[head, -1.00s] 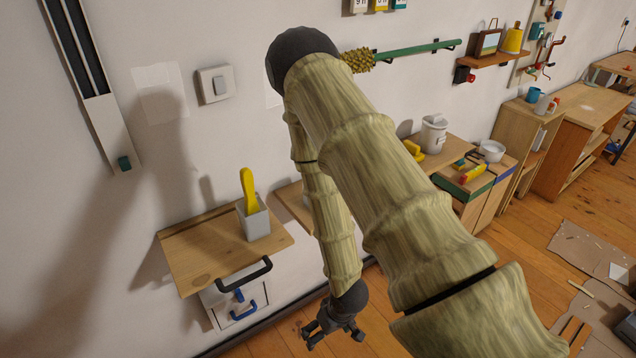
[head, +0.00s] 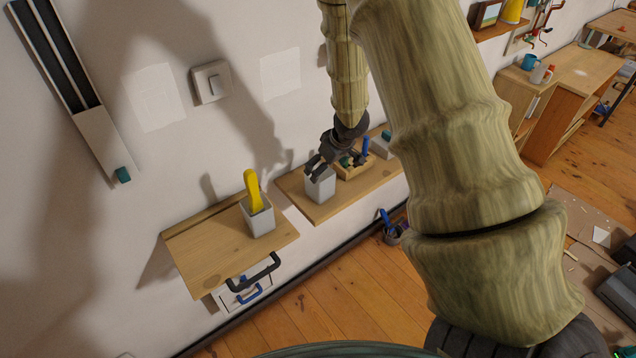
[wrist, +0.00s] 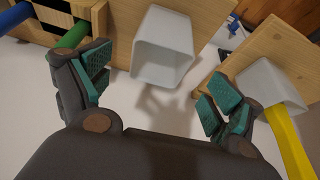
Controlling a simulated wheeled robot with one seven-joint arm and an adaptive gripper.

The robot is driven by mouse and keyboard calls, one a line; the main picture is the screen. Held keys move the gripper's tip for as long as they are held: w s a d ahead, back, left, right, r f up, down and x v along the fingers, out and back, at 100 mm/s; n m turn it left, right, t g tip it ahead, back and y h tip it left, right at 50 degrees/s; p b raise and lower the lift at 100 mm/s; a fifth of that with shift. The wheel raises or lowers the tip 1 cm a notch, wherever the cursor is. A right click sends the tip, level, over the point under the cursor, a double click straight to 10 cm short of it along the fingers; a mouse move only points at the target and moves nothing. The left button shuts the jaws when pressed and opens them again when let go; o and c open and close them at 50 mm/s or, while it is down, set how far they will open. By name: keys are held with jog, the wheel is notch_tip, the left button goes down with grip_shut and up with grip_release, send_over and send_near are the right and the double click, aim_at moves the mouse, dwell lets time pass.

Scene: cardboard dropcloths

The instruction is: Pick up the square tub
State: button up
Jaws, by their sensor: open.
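An empty light grey square tub (head: 320,187) stands on the right wooden shelf in the head view. In the wrist view the tub (wrist: 163,50) is just ahead, its open mouth facing the camera. My gripper (head: 318,166) is open at the tub's top in the head view. In the wrist view the teal-padded fingers of my gripper (wrist: 160,85) are spread to the left and right of the tub, with nothing held. A second grey square tub (head: 260,219) with a yellow object (head: 252,188) in it stands on the left shelf; this tub (wrist: 268,82) also shows behind the right finger.
A wooden holder (head: 354,167) with blue and green-handled items stands right beside the empty tub. The shelf (head: 338,204) is against the wall. The left shelf (head: 205,250) has bare room left of its tub.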

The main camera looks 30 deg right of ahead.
jog(key=shift+w+p+x, duration=0.1)
jog(key=shift+p+x, duration=0.3)
jog(key=shift+x, duration=1.3)
jog(key=shift+w+p+x, duration=0.15)
jog(key=shift+p+x, duration=0.2)
jog(key=shift+x, duration=2.55)
jog(key=shift+s, duration=0.1)
jog(key=c, duration=1)
